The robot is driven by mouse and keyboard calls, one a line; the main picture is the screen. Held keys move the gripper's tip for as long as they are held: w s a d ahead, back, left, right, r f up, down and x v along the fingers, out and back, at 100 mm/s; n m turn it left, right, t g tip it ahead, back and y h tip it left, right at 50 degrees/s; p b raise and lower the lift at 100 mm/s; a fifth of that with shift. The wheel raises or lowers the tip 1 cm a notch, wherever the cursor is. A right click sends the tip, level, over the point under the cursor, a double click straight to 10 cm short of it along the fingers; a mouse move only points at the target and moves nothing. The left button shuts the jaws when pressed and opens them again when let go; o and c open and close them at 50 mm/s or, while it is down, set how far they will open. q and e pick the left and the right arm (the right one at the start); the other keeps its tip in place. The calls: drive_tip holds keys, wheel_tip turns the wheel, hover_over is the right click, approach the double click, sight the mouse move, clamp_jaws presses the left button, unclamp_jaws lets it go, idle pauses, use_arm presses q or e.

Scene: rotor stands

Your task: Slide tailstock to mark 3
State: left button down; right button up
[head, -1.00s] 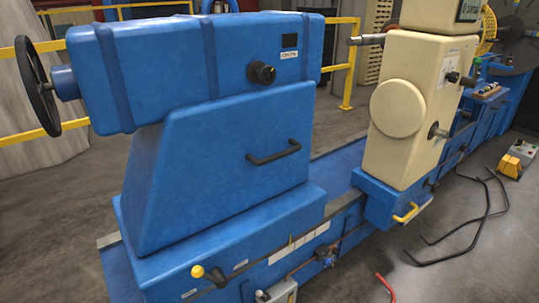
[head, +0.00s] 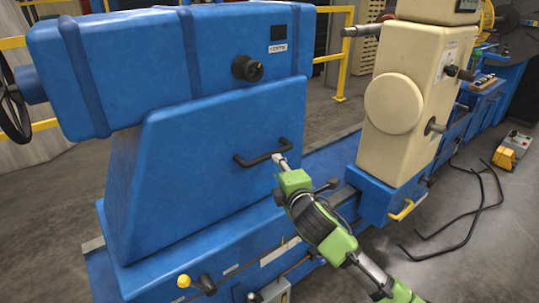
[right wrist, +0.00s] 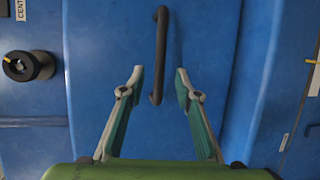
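The blue tailstock (head: 205,165) stands on the bed at the left of the head view, with its black handwheel (head: 14,108) at the far left. A black bar handle (head: 248,160) is on its side face. My right gripper (head: 284,161) is at the right end of this handle. In the right wrist view its two fingers (right wrist: 160,72) are open, and the handle (right wrist: 159,50) runs between and beyond their tips; the fingers are apart from it. Marks on the bed are too small to read. My left gripper is not in view.
A cream machine head (head: 412,100) stands further along the blue bed (head: 330,157), with free bed between it and the tailstock. A yellow-knobbed lever (head: 185,281) sticks out low at the front. Black bent rods (head: 470,220) and a yellow box (head: 508,152) lie on the floor.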

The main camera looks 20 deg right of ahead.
sight(271, 155)
drive_tip(key=w, duration=0.3)
drive_tip(key=w+f, duration=0.1)
drive_tip(key=w, duration=0.2)
drive_tip(key=w+f, duration=0.1)
drive_tip(key=w, duration=0.3)
drive_tip(key=shift+w+d, duration=0.1)
drive_tip(key=shift+d, duration=0.15)
clamp_jaws()
